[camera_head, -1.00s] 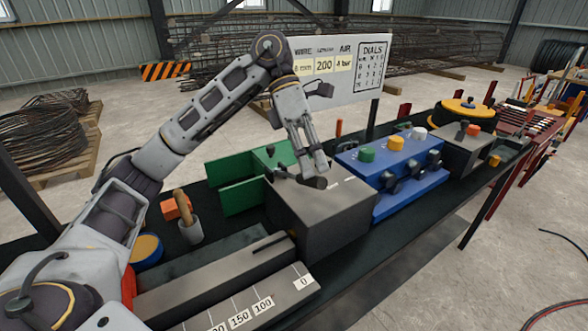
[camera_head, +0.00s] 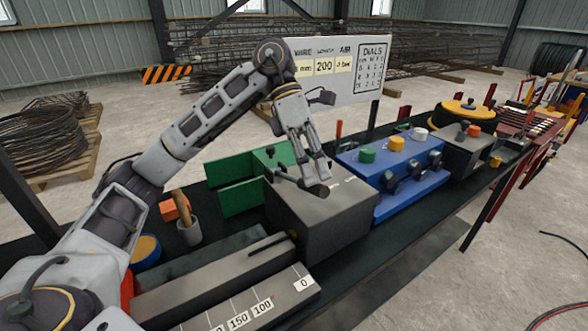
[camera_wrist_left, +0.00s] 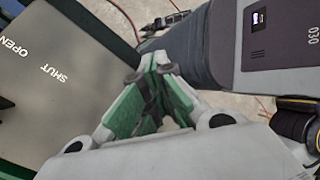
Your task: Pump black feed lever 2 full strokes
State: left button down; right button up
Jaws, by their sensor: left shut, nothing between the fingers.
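A black lever (camera_head: 313,188) lies across the top of a grey box (camera_head: 335,222) in the middle of the bench, its thick end toward the right. My left gripper (camera_head: 323,178) is shut and empty, pointing down with its fingertips just above or touching the lever's thick end; I cannot tell which. In the left wrist view the shut fingers (camera_wrist_left: 150,92) show with green and dark parts, and the grey box top (camera_wrist_left: 60,75) carries the words OPEN and SHUT. The lever cannot be made out clearly there. My right gripper is not in view.
A blue block (camera_head: 400,190) with coloured knobs stands right of the grey box. A green bracket (camera_head: 240,195) and a grey cup (camera_head: 189,232) with a wooden handle stand left. A numbered grey rail (camera_head: 215,285) lies in front. A sign (camera_head: 340,70) stands behind.

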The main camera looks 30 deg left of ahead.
aim_at(317, 186)
pick_arm(q)
jog(key=shift+d+f, duration=0.15)
jog(key=shift+f, duration=0.4)
jog(key=shift+s+f+b, duration=0.1)
jog(key=shift+f+b, duration=0.05)
jog(key=shift+b, duration=0.2)
jog(key=shift+d+f+b, duration=0.15)
jog(key=shift+f+b, duration=0.2)
jog(key=shift+f, duration=0.2)
jog(key=shift+s+f, duration=0.1)
jog(key=shift+f, duration=0.05)
jog(key=shift+d+f+b, duration=0.1)
jog(key=shift+f+b, duration=0.2)
jog(key=shift+b, duration=0.05)
jog(key=shift+r, duration=0.2)
jog(key=d+r+p+v, duration=0.1)
jog(key=p+v, duration=0.7)
jog(key=v, duration=0.3)
jog(key=shift+s+r+p, duration=0.25)
jog(key=shift+r+p, duration=0.05)
jog(key=shift+r, duration=0.15)
